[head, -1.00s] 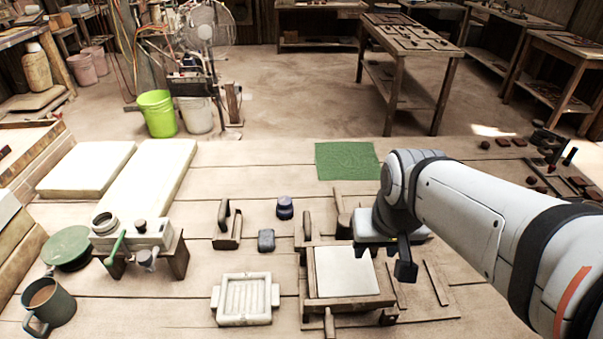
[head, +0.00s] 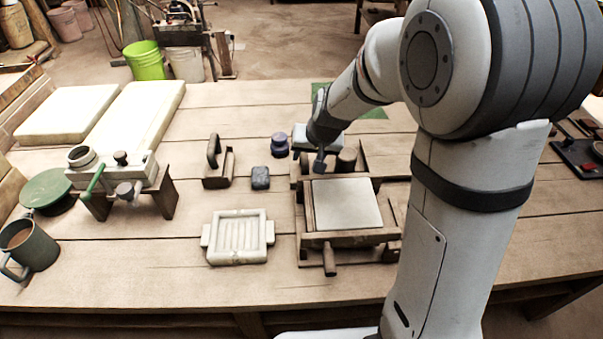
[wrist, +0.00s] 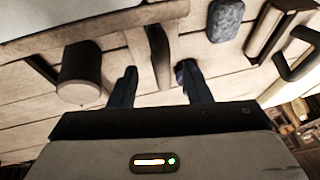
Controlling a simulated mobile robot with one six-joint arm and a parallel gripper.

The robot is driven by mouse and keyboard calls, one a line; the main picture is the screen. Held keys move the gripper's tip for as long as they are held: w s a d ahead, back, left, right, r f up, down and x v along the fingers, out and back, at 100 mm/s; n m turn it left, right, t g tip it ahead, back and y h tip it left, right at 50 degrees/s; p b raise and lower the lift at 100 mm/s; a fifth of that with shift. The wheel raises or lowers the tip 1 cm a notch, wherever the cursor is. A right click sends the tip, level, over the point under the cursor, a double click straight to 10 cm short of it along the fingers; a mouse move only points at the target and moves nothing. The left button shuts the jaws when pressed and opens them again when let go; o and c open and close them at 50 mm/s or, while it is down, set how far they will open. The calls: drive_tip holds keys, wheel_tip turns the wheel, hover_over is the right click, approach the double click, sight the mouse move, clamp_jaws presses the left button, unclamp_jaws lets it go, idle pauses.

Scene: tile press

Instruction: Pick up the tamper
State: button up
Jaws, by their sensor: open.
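A small dark blue round piece with a narrowed waist (head: 280,145) stands upright behind the grey-blue block; it may be the tamper, but I cannot be sure. My gripper (head: 318,160) is open and empty, just right of it, above the back left part of the wooden press (head: 330,238). In the wrist view, my gripper's two fingers (wrist: 160,86) point over the table with a wooden post (wrist: 158,55) showing between them. A bit of dark blue shows beside the right finger, mostly hidden. A brown wooden cylinder (head: 347,160) stands behind the press plate.
A grey-blue block (head: 260,178) and a wooden handled tool (head: 215,165) lie left of my gripper. A pale ribbed mould (head: 238,237) lies in front. A green mat (head: 372,113) lies behind, partly covered by my arm. Table between the block and mould is clear.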

sight(305, 156)
drive_tip(key=shift+w+r+x, duration=0.1)
drive_tip(key=shift+w+x, duration=0.05)
drive_tip(key=shift+x, duration=0.65)
drive_tip(key=shift+w+r+x, duration=0.1)
drive_tip(key=shift+w+x, duration=0.05)
drive_tip(key=shift+x, duration=0.6)
drive_tip(key=shift+w+x, duration=0.2)
drive_tip(key=shift+x, duration=0.6)
drive_tip(key=shift+a+r, duration=0.1)
drive_tip(key=shift+c, duration=0.3)
clamp_jaws()
